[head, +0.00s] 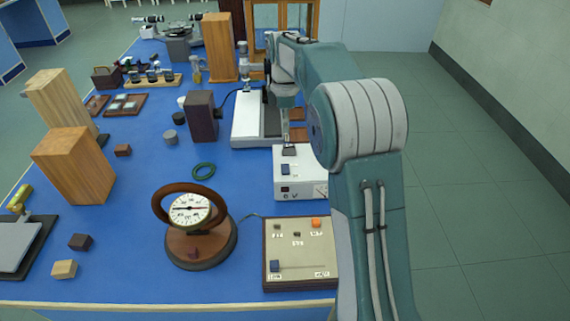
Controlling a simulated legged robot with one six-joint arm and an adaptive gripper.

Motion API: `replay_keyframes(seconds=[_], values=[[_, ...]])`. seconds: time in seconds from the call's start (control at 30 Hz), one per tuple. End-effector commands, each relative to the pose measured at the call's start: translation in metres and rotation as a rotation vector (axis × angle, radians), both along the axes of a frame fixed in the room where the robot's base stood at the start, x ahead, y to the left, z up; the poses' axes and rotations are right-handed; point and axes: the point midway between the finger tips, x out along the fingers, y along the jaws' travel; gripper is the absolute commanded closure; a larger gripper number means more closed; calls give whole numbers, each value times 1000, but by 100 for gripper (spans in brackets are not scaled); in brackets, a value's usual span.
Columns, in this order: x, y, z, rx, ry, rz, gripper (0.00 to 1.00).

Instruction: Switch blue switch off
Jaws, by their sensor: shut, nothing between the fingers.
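A white box (290,184) stands near the table's right edge and has a small dark blue block-like switch (286,169) on its top. A beige control panel (300,252) nearer to me carries another small blue part (275,266) at its lower left. I cannot tell which of the two the task means, nor the on or off position of either. My gripper (288,146) points down just behind the switch on the white box. It looks shut and empty. The fingertips are small, and I cannot tell whether they touch the box.
A round dial gauge (190,211) stands left of the beige panel, which also has an orange button (316,222). A white instrument (246,120) lies behind the white box. Wooden blocks (73,164) stand at the left.

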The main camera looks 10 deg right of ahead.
Motion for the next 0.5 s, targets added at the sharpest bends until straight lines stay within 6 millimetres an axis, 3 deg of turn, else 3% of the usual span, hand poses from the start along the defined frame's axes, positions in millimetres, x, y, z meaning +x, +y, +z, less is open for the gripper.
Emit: replay_keyframes(seconds=[0.5], values=[[-14, 5, -95, -1, 3, 0, 100]])
